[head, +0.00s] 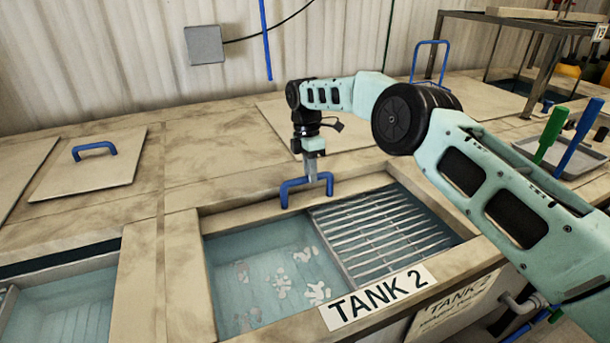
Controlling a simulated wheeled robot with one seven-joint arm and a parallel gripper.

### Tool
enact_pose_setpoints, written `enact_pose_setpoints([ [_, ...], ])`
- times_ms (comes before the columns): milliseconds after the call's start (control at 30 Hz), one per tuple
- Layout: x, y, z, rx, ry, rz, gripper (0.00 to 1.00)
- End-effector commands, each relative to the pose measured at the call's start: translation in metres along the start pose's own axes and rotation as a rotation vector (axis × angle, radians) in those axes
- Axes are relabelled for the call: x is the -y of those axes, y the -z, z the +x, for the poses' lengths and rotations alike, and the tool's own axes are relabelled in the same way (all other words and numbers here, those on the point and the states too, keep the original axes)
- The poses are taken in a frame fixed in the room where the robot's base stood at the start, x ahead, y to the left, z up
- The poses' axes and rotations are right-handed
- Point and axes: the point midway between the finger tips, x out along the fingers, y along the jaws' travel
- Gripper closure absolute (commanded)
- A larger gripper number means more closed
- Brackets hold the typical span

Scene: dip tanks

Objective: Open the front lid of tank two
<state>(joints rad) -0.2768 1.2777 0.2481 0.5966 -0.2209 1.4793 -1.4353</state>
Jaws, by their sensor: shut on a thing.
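Tank two, with its TANK 2 label (378,297) on the front rim, is in the middle of the head view. Its front opening is uncovered, showing pale blue water (265,265) with white patches on the left and a slatted metal rack (385,235) on the right. My gripper (312,178) points down at the back edge of this opening, shut on a blue handle (290,190). The handle stands at a narrow beige strip behind the water. I cannot tell how much of the front lid lies there or how it is tilted.
At left, a beige lid (85,178) with a blue handle lies on the worktop, beside another open tank (70,300). A metal frame (500,45) and a grey tray (570,150) with green and blue handled tools stand at right. My arm crosses the right side.

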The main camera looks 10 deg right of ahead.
Motion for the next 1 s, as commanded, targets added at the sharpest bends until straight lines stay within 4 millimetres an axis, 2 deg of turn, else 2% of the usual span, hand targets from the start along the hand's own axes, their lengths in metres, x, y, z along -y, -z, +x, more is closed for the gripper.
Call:
enact_pose_setpoints([
  [233,-0.006,-0.0066,-0.0024,-0.002,-0.003,-0.001,1.0],
  [633,-0.0066,-0.0069,-0.0029,-0.002,-0.003,-0.001,1.0],
  [667,-0.0065,-0.0068,-0.0029,-0.002,-0.003,-0.002,0.78],
  [733,-0.0065,-0.0068,-0.0028,-0.002,-0.003,-0.001,0.59],
  [1000,-0.0063,-0.0074,-0.0022,-0.001,-0.001,-0.001,0.59],
])
